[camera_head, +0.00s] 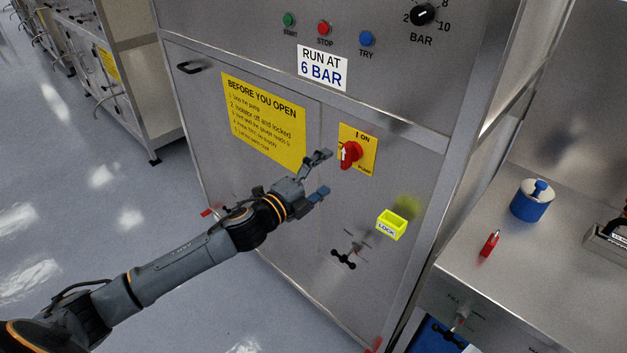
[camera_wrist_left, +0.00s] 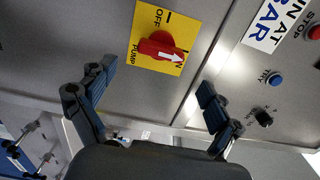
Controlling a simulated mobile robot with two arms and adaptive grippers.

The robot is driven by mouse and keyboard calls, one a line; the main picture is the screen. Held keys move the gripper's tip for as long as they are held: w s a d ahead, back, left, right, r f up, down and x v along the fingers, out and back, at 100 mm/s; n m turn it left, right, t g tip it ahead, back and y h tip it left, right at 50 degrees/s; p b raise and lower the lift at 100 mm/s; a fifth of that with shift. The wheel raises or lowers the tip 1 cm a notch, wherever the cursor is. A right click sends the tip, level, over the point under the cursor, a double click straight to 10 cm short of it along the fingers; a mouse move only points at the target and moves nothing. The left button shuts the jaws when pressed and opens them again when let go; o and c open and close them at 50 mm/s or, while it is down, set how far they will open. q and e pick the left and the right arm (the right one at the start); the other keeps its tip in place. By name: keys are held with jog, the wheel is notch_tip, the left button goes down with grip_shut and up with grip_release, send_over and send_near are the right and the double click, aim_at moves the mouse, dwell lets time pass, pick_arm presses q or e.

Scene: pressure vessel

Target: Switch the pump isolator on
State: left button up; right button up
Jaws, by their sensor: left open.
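The pump isolator is a red knob (camera_head: 352,153) on a yellow plate (camera_head: 370,162) on the steel cabinet door. Its white arrow points up, toward the plate edge marked I ON. In the left wrist view, turned on its side, the red knob (camera_wrist_left: 155,46) shows with its arrow pointing right; OFF and PUMP are readable on the yellow plate (camera_wrist_left: 143,63). My left gripper (camera_head: 321,174) is open and empty, left of and below the knob and apart from it. In the left wrist view, my left gripper's fingers (camera_wrist_left: 156,80) are spread below the knob.
A yellow LOCK box (camera_head: 391,225) and a black-handled valve (camera_head: 344,259) are on the door below right. A BEFORE YOU OPEN sign (camera_head: 262,115) is left of the isolator. A steel bench with a blue round item (camera_head: 532,203) and red item (camera_head: 489,244) stands at right.

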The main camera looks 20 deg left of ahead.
pick_arm(q)
jog(key=shift+v, duration=1.9)
jog(key=s+a+f+n+g+y, duration=0.15)
jog(key=a+f+n, duration=0.25)
jog(key=f, duration=0.7)
jog(key=a+f+n+g+y, duration=0.2)
jog(key=a+f+n+y, duration=0.1)
jog(key=f, duration=0.8)
jog(key=s+a+f+n+g+y, duration=0.15)
jog(key=s+f, duration=0.25)
jog(key=f, duration=0.4)
jog(key=s+a+f+n+g, duration=0.1)
jog(key=s+f+n+g, duration=0.15)
jog(key=s+f, duration=0.45)
jog(key=s+d+f+n+g, duration=0.3)
jog(key=s+f+n+g, duration=0.15)
jog(key=s+f, duration=1.3)
jog(key=s+d+f+n+g, duration=0.2)
jog(key=s+d+f, duration=0.1)
jog(key=s, duration=0.7)
jog(key=s+d+f+n+g, duration=0.2)
jog(key=s+d+f, duration=0.1)
jog(key=s, duration=0.7)
jog(key=shift+d+f, duration=0.2)
jog(key=shift+f, duration=0.45)
